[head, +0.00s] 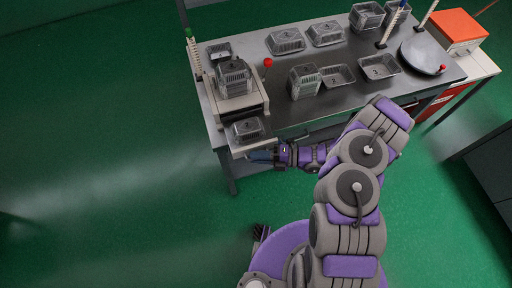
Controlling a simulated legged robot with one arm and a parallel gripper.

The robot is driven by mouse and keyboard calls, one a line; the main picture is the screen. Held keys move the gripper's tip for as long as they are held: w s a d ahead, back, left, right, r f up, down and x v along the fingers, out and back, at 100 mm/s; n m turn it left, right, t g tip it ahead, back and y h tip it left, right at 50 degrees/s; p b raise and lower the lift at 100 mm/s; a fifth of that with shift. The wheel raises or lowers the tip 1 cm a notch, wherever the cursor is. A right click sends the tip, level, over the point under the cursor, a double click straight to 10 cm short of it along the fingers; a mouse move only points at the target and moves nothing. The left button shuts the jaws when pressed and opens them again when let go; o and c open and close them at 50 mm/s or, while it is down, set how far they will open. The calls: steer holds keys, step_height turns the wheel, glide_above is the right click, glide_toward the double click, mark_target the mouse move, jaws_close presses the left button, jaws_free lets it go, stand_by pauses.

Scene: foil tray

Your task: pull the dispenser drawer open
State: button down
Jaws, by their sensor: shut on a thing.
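The dispenser (236,108) stands at the left end of the metal table, with a stack of foil trays (233,76) on top. Its drawer (242,147) sticks out at the front, past the table's front edge, and holds one foil tray (247,129). My gripper (258,155) is at the drawer's front edge, coming in from the right. It is shut on the drawer's front; the fingertips are small, and the exact grip is hard to make out.
Several foil trays stand on the table (284,111), with one (303,81) nearest the dispenser. A red-knobbed lever (267,63) rises beside the dispenser. A round grey plate (423,55) and an orange box (457,27) are at the right. The green floor left of the table is clear.

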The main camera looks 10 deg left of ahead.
steer(key=shift+s+d+f, duration=0.1)
steer(key=shift+f, duration=0.05)
steer(key=c, duration=1.2)
jaws_free()
steer(key=w+d+r+p, duration=0.1)
steer(key=w+d+p, duration=0.1)
steer(key=d, duration=1.5)
steer(key=shift+w+r+p, duration=0.25)
steer(key=shift+w+p, duration=0.1)
steer(key=shift+w, duration=0.15)
